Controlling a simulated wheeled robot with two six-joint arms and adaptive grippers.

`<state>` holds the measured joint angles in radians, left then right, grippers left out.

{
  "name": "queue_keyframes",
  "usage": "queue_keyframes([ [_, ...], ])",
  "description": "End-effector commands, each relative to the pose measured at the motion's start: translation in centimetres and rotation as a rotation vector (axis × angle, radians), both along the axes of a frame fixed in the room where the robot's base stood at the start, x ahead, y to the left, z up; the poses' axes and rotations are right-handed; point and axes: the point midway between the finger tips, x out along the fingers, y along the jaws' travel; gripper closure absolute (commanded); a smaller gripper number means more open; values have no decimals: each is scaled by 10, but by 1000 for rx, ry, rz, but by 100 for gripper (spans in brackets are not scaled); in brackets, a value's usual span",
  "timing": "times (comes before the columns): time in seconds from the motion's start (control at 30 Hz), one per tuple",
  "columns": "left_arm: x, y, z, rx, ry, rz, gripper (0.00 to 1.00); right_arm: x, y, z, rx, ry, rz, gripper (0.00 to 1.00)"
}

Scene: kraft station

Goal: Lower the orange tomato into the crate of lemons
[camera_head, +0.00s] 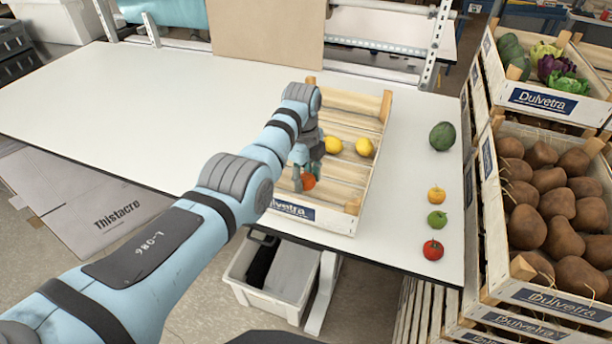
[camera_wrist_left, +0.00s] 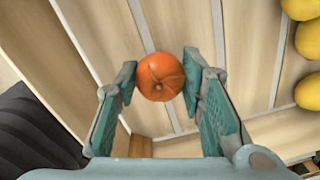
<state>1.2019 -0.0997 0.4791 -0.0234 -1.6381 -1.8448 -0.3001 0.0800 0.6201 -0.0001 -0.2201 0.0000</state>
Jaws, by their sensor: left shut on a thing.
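The orange tomato (camera_head: 308,182) is held between the two fingertips of my left gripper (camera_head: 306,174). In the left wrist view the tomato (camera_wrist_left: 160,77) shows between the teal finger pads, with crate slats behind it. The wooden crate (camera_head: 347,184) stands on the white table, and the tomato is over its near left part. Its height above the crate floor is hard to tell. Two lemons (camera_head: 364,147) show farther back in the crate, one partly behind the gripper. Several lemons (camera_wrist_left: 309,40) show at the right edge of the wrist view. My right gripper is not in view.
On the table right of the crate are a dark green round vegetable (camera_head: 442,136), a yellow-orange fruit (camera_head: 436,195), a green one (camera_head: 437,221) and a red tomato (camera_head: 432,250). Stacked crates with potatoes (camera_head: 560,205) stand at the right. The table's left side is clear.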

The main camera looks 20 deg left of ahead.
Motion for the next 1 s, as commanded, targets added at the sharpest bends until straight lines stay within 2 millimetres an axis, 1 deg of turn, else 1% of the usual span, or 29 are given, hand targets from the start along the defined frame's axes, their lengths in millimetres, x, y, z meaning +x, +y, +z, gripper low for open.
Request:
queue_keyframes([
  [1.0,0,0,-16,0,-1,0,88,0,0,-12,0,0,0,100],
])
